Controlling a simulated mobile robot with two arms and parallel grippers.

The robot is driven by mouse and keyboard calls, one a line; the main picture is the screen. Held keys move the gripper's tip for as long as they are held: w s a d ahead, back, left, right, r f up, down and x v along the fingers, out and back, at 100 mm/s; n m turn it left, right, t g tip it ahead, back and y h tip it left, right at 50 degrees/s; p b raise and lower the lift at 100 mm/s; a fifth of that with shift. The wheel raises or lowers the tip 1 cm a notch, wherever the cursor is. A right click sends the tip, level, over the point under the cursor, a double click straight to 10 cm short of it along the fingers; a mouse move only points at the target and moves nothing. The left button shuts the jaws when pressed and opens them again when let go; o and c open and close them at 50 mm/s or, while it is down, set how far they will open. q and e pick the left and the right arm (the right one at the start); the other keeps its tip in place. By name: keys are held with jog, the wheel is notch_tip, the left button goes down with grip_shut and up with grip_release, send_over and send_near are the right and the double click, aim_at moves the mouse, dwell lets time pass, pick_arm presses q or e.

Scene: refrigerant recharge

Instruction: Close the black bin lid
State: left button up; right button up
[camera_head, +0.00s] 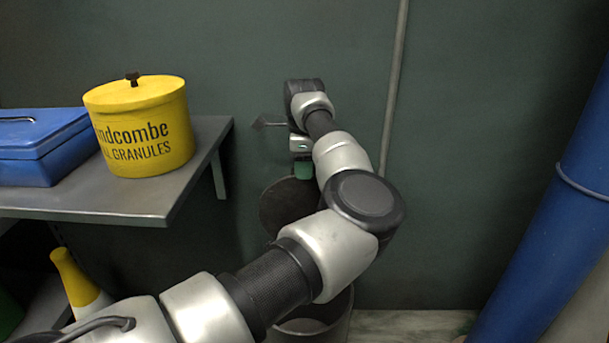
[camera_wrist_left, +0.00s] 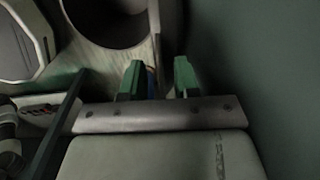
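The black bin (camera_head: 340,316) stands on the floor below my left arm, its mouth partly showing. Its round dark lid (camera_head: 277,207) stands raised behind the bin, partly hidden by my arm. My left gripper (camera_head: 303,170) is at the lid's upper edge in the head view. In the left wrist view its two green fingers (camera_wrist_left: 159,80) are apart. A thin upright edge, apparently the lid's (camera_wrist_left: 155,25), runs down toward the gap between them. I cannot tell whether they touch it. My right gripper is not in view.
A grey shelf (camera_head: 205,150) at the left holds a yellow granules tub (camera_head: 140,130) and a blue box (camera_head: 40,150). A yellow and white bottle (camera_head: 78,278) stands below it. A large blue cylinder (camera_head: 550,220) leans at the right. A dark wall with a pipe (camera_head: 394,90) is behind.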

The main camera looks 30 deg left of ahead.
pick_arm(q)
jog(key=shift+f, duration=0.4)
jog(key=shift+c, duration=0.5)
grip_shut()
